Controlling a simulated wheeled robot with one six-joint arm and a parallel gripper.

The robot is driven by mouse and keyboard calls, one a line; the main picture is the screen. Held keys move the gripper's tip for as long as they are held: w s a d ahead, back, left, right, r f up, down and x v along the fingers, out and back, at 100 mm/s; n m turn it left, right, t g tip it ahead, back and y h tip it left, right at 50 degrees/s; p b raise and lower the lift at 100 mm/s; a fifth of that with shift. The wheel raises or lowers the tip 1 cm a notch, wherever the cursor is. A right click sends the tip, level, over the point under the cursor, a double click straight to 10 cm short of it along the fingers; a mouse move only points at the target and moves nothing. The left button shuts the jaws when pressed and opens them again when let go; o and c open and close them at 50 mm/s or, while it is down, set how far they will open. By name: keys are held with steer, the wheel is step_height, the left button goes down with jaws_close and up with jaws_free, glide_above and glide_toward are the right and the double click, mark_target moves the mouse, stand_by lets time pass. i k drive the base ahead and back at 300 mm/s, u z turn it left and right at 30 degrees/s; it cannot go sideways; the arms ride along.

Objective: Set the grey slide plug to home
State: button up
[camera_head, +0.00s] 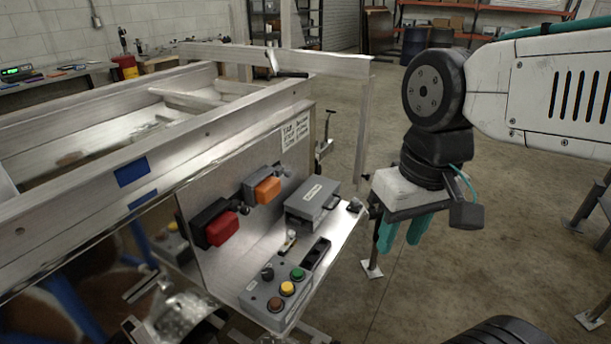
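A grey box-shaped unit (313,203) with a pale label on top and a dark handle at its right side sits on the right part of the metal shelf. It is the grey thing that best fits the slide plug, but I cannot make out a separate plug or its slide position. My gripper (402,247) hangs to the right of the shelf, pointing down, with its two teal fingers apart and nothing between them. It is clear of the grey unit.
The metal shelf (240,262) also bears a red unit (222,229), an orange unit (267,189), a small pale lever (290,239) and a grey button box (276,297). The trailer frame (60,225) stands behind and left. Floor right of the shelf is mostly open.

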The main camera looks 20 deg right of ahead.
mark_target(280, 169)
steer(key=z, duration=0.8)
steer(key=i, duration=0.35)
steer(key=u, duration=1.4)
